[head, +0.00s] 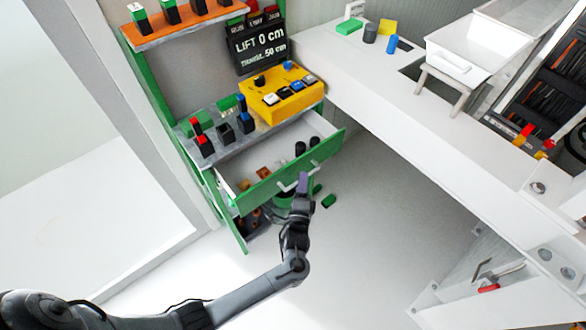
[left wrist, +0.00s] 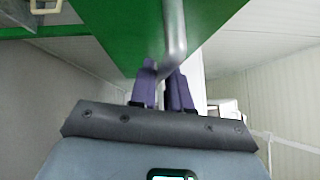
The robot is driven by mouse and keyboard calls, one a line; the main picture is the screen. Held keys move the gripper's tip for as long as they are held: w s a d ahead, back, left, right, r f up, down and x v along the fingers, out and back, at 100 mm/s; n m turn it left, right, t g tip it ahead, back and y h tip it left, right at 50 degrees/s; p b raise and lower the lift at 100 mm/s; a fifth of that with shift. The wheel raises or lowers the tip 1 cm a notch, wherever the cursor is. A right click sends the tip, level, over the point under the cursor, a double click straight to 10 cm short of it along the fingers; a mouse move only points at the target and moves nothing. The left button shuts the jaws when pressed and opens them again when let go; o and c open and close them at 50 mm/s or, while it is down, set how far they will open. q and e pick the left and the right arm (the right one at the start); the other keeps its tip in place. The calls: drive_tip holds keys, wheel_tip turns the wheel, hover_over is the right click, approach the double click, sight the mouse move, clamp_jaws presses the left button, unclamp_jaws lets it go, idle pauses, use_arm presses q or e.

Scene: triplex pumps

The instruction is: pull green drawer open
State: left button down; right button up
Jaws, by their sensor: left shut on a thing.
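The green drawer (head: 262,190) stands pulled out of the green cabinet in the head view, with its white inside showing. It holds several small dark and brown pieces. Its pale bar handle (head: 288,186) is on the green front. My left gripper (head: 303,180) is at the handle's right part, with purple fingers. In the left wrist view the two purple fingers (left wrist: 163,88) are on either side of the metal handle (left wrist: 174,30), under the green drawer front (left wrist: 120,30). The fingers are shut on the handle. My right gripper is not in view.
A yellow control box (head: 284,98) and several switches stand on the cabinet shelf above the drawer. A green piece (head: 328,201) lies on the floor near the gripper. A long white bench (head: 430,125) runs to the right. The floor in front is mostly clear.

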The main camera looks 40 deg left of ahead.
use_arm(q)
drive_tip(key=shift+s+d, duration=0.25)
drive_tip(key=shift+d, duration=0.5)
drive_tip(key=c, duration=1.2)
unclamp_jaws()
drive_tip(key=shift+o, duration=0.2)
drive_tip(key=p+v, duration=0.1)
drive_tip(key=v, duration=0.9)
drive_tip(key=shift+s+d+p, duration=0.2)
drive_tip(key=shift+s+p, duration=0.15)
drive_tip(key=shift+p, duration=0.05)
